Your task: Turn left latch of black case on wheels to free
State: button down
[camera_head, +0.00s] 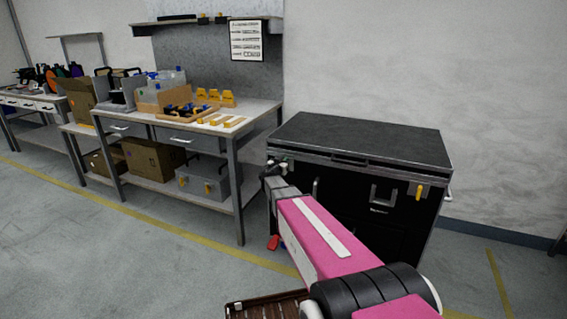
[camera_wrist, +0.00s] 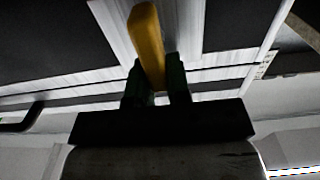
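The black case on wheels (camera_head: 365,144) stands against the wall at right in the head view. Its yellow right latch (camera_head: 420,192) hangs on the front. The left latch is hidden behind my arm in the head view. In the wrist view the yellow left latch (camera_wrist: 147,35) lies on a pale metal plate, slightly tilted. My gripper (camera_wrist: 157,82) has one dark finger on each side of the latch's near end, close against it with no clear gap. In the head view my gripper (camera_head: 274,168) is at the case's upper left front.
A workbench (camera_head: 240,126) with boxes and yellow parts stands left of the case, near my gripper. A red object (camera_head: 273,242) shows low beside my arm. The floor (camera_head: 110,260) at front left is clear.

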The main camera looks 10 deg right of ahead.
jog(key=shift+n, duration=0.3)
jog(key=shift+w+a+f+n, duration=0.25)
jog(key=shift+a+f+n, duration=0.2)
jog(key=shift+n, duration=2.4)
jog(key=shift+w+a+f+n, duration=0.3)
jog(key=shift+f+n, duration=0.2)
jog(key=shift+n, duration=2.4)
jog(key=shift+w+a+f+n, duration=0.25)
jog(key=shift+a+f+n, duration=0.2)
jog(key=shift+n, duration=2.4)
jog(key=c, duration=1.1)
grip_release()
